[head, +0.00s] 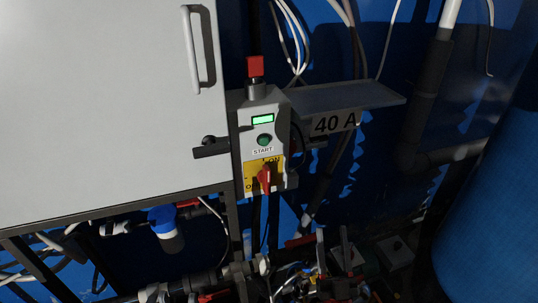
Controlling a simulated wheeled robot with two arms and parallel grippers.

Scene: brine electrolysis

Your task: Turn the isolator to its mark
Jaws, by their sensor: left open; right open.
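The isolator is a red rotary handle (264,179) on a yellow plate (249,172) at the bottom of a grey control box (247,142). The handle stands nearly upright in the picture. Dark lettering shows at the plate's upper right and lower left; the handle partly covers the plate, and the words are too small to read surely. Above it are a green button marked START (264,140), a lit green display (262,119) and a red block (255,66) on a grey post. I make out neither of my grippers, and nothing touches the isolator handle.
A large pale cabinet (100,100) with a vertical handle (192,48) fills the left. A grey shelf (345,97) with a 40 A label (336,123) juts out right of the box. Dark clutter with red parts (320,270) lies below. A blue tank (495,215) stands right.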

